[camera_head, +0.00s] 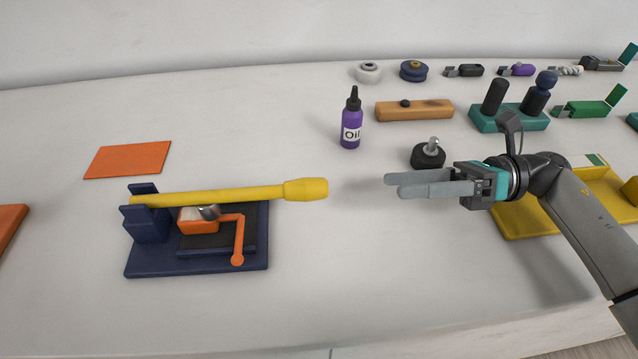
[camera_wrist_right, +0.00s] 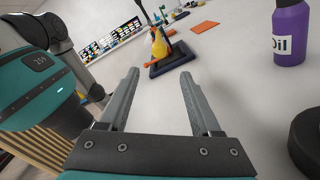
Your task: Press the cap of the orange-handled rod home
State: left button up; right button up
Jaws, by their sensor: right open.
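A dark blue fixture (camera_head: 250,264) with an orange lever (camera_head: 239,240) stands on the table at left. A long yellow rod (camera_head: 220,196) lies across it, its left end on an upright blue support. A thicker yellow cap-like end (camera_head: 306,189) juts out past the fixture to the right. I cannot tell whether a gap remains at this cap. The orange handle in view belongs to the fixture. The fixture also shows in the wrist view (camera_wrist_right: 172,62). My right gripper (camera_head: 394,185) is open and empty, right of the cap and apart from it, its fingers pointing left towards it. My left gripper is not in view.
A purple oil bottle (camera_head: 350,122) and a black knobbed weight (camera_head: 428,156) stand behind my right gripper. A yellow tray (camera_head: 525,222) lies under my right arm. An orange mat (camera_head: 128,160) lies behind the fixture. Table between cap and gripper is clear.

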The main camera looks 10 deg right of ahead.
send_near(303, 190)
jog(key=a, duration=0.2)
jog(key=w+a+f+p, duration=0.1)
jog(key=shift+a, duration=0.4)
jog(key=a, duration=0.6)
jog(key=shift+a, duration=0.15)
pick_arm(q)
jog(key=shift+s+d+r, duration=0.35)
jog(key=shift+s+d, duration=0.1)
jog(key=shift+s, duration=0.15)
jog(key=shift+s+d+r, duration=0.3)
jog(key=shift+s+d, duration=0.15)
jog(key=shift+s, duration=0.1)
pick_arm(e)
jog(key=c, duration=0.6)
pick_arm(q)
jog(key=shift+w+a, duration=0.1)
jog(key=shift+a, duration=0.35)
pick_arm(e)
grip_shut()
jog(key=shift+w+f, duration=0.1)
